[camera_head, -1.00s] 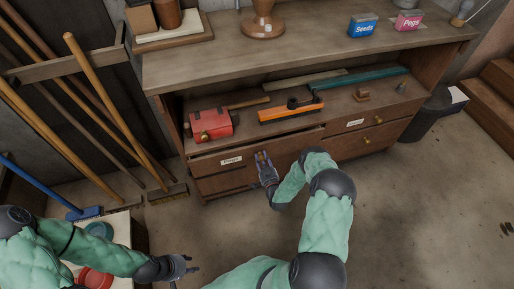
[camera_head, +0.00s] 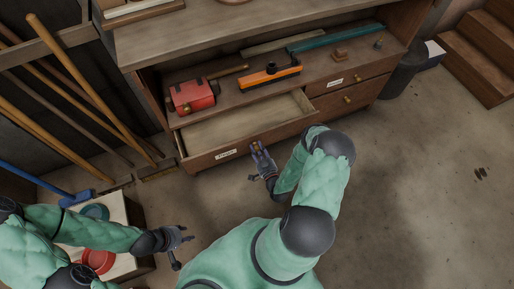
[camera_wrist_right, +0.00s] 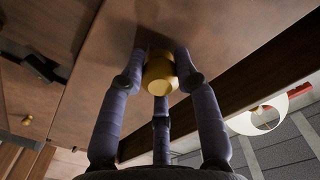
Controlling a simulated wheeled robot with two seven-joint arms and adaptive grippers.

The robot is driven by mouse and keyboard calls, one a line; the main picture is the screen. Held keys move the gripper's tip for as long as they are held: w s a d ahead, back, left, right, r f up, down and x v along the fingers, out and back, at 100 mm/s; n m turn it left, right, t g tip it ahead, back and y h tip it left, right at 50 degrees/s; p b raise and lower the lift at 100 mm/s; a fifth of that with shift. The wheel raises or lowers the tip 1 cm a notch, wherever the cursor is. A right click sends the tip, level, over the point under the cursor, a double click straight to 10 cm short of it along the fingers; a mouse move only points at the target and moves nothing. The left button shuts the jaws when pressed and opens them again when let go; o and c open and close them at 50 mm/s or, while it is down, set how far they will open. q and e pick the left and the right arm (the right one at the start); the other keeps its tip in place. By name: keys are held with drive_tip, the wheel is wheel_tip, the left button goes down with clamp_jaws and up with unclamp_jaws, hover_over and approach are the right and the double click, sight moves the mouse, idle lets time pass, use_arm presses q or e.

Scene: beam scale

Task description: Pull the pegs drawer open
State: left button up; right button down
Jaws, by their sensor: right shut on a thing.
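The upper left drawer (camera_head: 195,161) of the wooden bench stands pulled out; its inside looks bare. A small white label (camera_head: 226,154) is on its front, too small to read surely. My right gripper (camera_head: 257,148) is at this drawer's front, shut on its brass knob. In the right wrist view the fingers close around the round brass knob (camera_wrist_right: 160,73), which sits on the brown drawer front (camera_wrist_right: 120,60). My left gripper (camera_head: 182,246) is empty and its fingers are spread, low at the left, away from the bench.
A red toolbox (camera_head: 191,96) and an orange-edged tool (camera_head: 270,75) lie on the shelf above. The right-hand drawers (camera_head: 350,95) are shut. A white-topped box (camera_head: 125,265) with red and green round things stands near my left arm. Brooms (camera_head: 85,90) lean at the left.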

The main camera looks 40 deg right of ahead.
drive_tip(key=shift+a+f, duration=0.1)
drive_tip(key=shift+a, duration=0.05)
drive_tip(key=c, duration=0.9)
unclamp_jaws()
drive_tip(key=v, duration=1.2)
